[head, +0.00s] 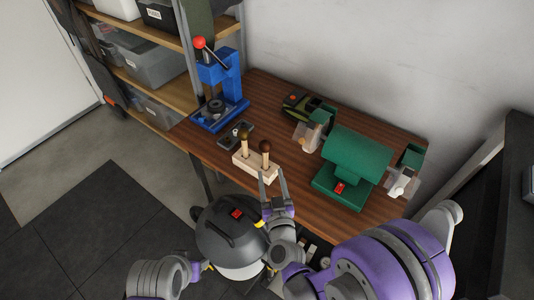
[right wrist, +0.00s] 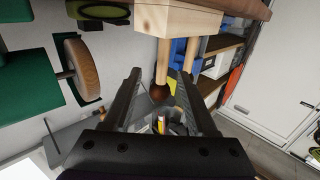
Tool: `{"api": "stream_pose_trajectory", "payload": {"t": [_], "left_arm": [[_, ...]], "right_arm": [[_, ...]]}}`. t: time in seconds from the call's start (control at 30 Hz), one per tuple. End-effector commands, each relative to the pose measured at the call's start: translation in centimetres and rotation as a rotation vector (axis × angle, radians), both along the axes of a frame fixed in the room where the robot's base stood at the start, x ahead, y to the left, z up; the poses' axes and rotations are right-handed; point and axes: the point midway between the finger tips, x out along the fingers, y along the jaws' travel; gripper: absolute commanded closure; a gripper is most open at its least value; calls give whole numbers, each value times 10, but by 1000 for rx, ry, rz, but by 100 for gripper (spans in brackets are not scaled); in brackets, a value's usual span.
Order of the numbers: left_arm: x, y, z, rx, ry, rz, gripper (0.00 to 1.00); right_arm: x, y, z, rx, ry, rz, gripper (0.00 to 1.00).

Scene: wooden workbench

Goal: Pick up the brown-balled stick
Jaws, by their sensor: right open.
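A pale wooden block (head: 256,166) stands near the workbench's front edge with two upright sticks in it. The right stick has a dark brown ball (head: 266,146). The left stick's ball (head: 243,133) looks olive-brown. My right gripper (head: 273,172) is open and empty, just in front of the block. In the right wrist view, where the scene is upside down, the block (right wrist: 178,18) is at the top. The brown ball (right wrist: 160,92) appears between my open fingers (right wrist: 160,76), with no visible contact. My left gripper does not show.
A blue press (head: 218,90) with a red knob stands behind the block to the left. A small dark plate (head: 235,135) lies beside the block. A green grinder (head: 355,160) stands to the right, with a green-black tool (head: 308,106) behind. Shelves (head: 150,85) border the bench's left.

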Motion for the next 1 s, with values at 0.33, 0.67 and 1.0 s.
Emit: {"api": "stream_pose_trajectory", "payload": {"t": [0.33,0.67,1.0], "left_arm": [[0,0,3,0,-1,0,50],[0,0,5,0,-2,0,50],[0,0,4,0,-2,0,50]], "right_arm": [[35,8,0,0,1,1,42],[72,16,0,0,1,2,42],[73,16,0,0,1,2,64]]}}
